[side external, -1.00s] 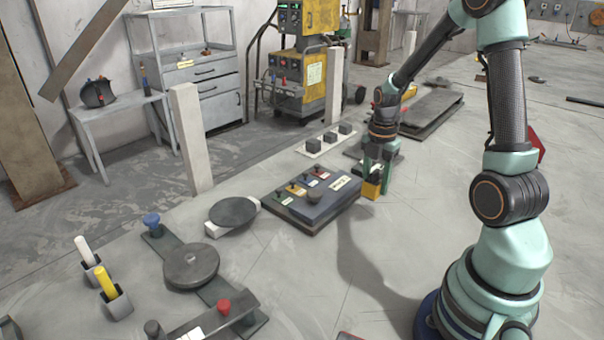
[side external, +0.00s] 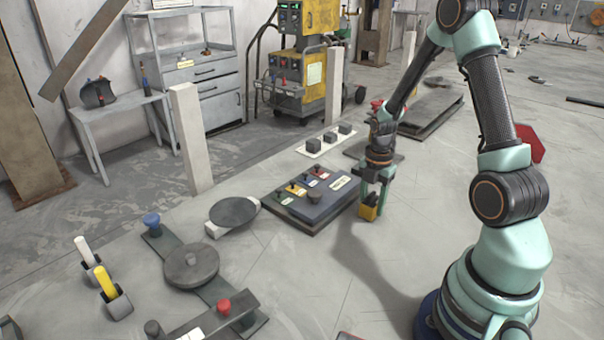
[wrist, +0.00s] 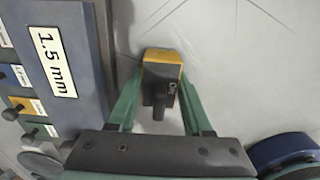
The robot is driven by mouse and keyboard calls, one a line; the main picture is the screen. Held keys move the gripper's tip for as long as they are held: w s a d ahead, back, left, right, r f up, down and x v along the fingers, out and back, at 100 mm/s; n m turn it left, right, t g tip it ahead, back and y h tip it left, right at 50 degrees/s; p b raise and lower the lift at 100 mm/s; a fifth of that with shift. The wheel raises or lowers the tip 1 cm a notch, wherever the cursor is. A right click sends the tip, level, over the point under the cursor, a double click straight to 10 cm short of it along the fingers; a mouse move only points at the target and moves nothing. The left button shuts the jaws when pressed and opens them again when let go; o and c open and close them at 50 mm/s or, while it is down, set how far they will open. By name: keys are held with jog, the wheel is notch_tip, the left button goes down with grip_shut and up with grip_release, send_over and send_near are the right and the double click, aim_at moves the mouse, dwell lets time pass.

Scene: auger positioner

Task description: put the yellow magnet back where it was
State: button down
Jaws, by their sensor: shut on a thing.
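The yellow magnet (side external: 368,212) is a small yellow block with a dark top part and a dark knob. My gripper (side external: 373,202) is shut on it, with green fingers on either side. In the wrist view, the yellow magnet (wrist: 163,56) sits between the two fingertips of my gripper (wrist: 158,88), over bare grey surface. It is just right of the dark plate's edge in both views. I cannot tell whether its underside touches the surface.
The dark plate (side external: 318,213) with coloured labels and small knobs is to the left; its "1.5 mm" label shows in the wrist view. Several dark cubes on a white strip (side external: 311,150) lie behind. A round disc (side external: 190,265) stands front left. Floor in front of my gripper is clear.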

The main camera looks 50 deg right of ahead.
jog(key=shift+c, duration=1.6)
grip_release()
jog(key=shift+f, duration=0.1)
notch_tip(320, 180, up, 12)
jog(key=shift+f, duration=0.15)
jog(key=shift+w+a+r, duration=0.1)
jog(key=shift+a+r, duration=0.1)
jog(key=shift+r, duration=0.3)
jog(key=s+a+r+m+t, duration=0.1)
jog(key=a+r+m+t, duration=0.1)
jog(key=a+r+m, duration=0.3)
jog(key=s+a+r+m+t, duration=0.1)
jog(key=a+r+m+t, duration=0.2)
jog(key=a+m, duration=1)
jog(key=shift+s+a+r+t, duration=0.35)
jog(key=shift+a+r, duration=0.45)
jog(key=shift+r, duration=0.95)
